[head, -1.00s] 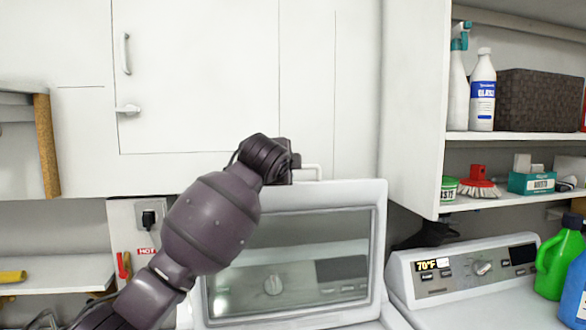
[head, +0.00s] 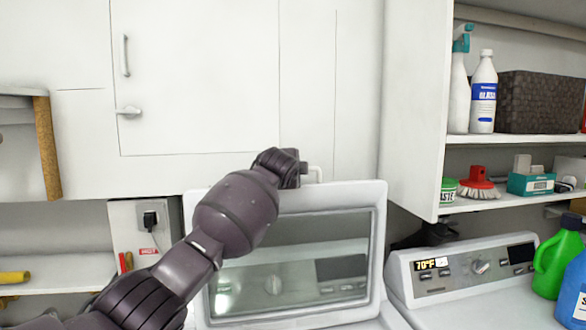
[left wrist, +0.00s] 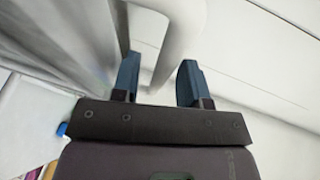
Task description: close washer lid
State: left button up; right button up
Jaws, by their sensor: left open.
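The washer lid (head: 384,240) stands raised, a white frame around a dark glass pane (head: 292,265). A white handle (head: 315,173) sticks up at its top edge. My left arm reaches across the front of the lid, hiding its left part. My left gripper (head: 303,171) is at the top edge beside the handle; its fingers are hard to make out there. In the left wrist view my left gripper (left wrist: 159,80) is open, with a white bar, seemingly the handle (left wrist: 168,55), between its two blue fingers. I cannot tell whether they touch it. My right gripper is not in view.
A second machine with a control panel (head: 465,265) stands at the right, with a green jug (head: 553,260) and a blue jug (head: 574,290) on it. Open shelves (head: 510,138) with bottles are above. A white cabinet (head: 200,80) is behind the lid.

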pick_arm(q)
jog(key=shift+w+f, duration=0.1)
jog(key=shift+w, duration=0.2)
grip_shut()
